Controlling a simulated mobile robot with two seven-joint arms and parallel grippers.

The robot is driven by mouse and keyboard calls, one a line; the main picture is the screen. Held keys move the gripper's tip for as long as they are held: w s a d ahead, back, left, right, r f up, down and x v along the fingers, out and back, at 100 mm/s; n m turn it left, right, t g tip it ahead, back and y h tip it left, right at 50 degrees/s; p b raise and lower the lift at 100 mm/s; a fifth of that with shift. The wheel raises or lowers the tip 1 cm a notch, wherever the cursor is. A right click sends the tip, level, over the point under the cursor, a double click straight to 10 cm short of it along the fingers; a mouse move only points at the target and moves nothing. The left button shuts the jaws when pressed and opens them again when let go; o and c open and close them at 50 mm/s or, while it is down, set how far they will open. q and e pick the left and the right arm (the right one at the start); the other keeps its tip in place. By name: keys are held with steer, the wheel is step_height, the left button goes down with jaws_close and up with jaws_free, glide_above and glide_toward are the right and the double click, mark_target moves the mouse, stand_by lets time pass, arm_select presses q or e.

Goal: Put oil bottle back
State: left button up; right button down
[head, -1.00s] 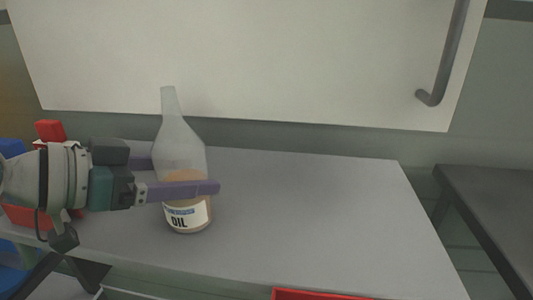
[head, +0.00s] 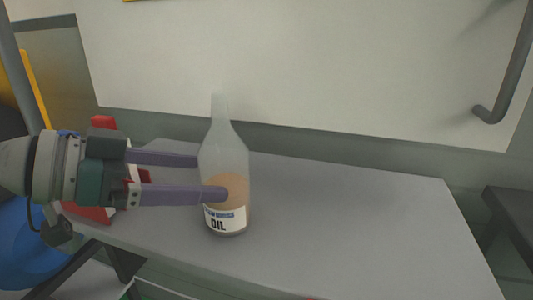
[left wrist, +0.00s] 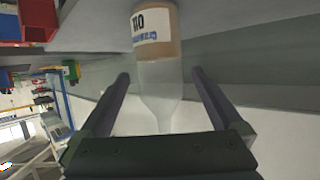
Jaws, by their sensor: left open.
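The oil bottle (head: 226,165) stands upright on the grey table (head: 340,225) in the head view. It is clear, with brownish oil at the bottom and a white label reading OIL. My left gripper (head: 212,176) is open, its two purple fingers pointing right. One finger tip is in front of the bottle's left part and the other ends at its far left side. In the left wrist view the bottle (left wrist: 158,65) shows upside down, beyond and between the open fingers (left wrist: 160,80). My right gripper is not in view.
A red object (head: 103,122) stands behind my left gripper at the table's left end. A large white panel (head: 300,70) with a grey handle (head: 505,85) is behind the table. A dark table (head: 510,215) is at the right. The table right of the bottle is clear.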

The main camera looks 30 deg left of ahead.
arm_select(q)
steer(key=b+v, duration=0.2)
steer(key=v, duration=0.4)
steer(key=s+d+f+n+g+y, duration=0.3)
steer(key=s+d+f+g+y, duration=0.2)
steer(key=f, duration=0.9)
steer(key=s+d+g, duration=0.3)
steer(key=s+d, duration=0.2)
steer(key=s, duration=0.1)
steer(key=shift+s+d+g, duration=0.25)
steer(key=shift+g, duration=0.05)
steer(key=shift+f, duration=0.1)
